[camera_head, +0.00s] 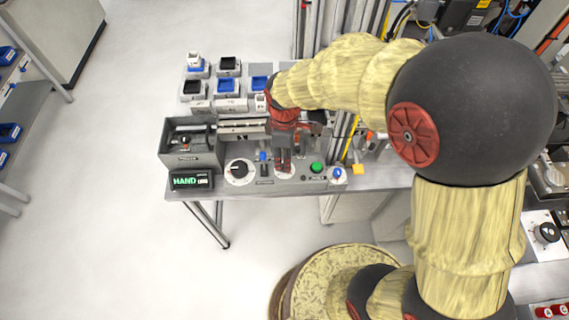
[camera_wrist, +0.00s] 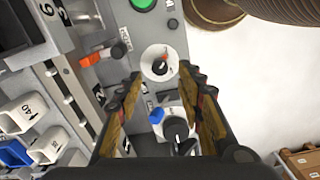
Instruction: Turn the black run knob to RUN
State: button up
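A front panel carries two round white dials with black knobs; their labels are too small to read, so I cannot tell which is the run knob. The larger black knob (camera_head: 239,169) is left of my gripper and shows low between the fingers in the wrist view (camera_wrist: 176,130). The other black knob (camera_wrist: 158,67), with a red-orange pointer, lies between the fingertips in the wrist view; my gripper mostly hides it in the head view. My gripper (camera_head: 284,165) points down over this dial, fingers spread and empty in the wrist view (camera_wrist: 161,76). Contact with the knob is unclear.
A blue-tipped lever (camera_head: 263,157) stands between the dials. A green button (camera_head: 316,167) and blue knob (camera_head: 337,173) are to the right. A display (camera_head: 192,180) reads HAND. A grey vise-like box (camera_head: 190,157) and several bins are behind. Floor in front is clear.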

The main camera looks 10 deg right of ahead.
notch_tip(320, 180, down, 5)
jog(key=shift+r+b, duration=0.1)
jog(key=shift+b, duration=0.3)
jog(key=c, duration=0.3)
grip_shut()
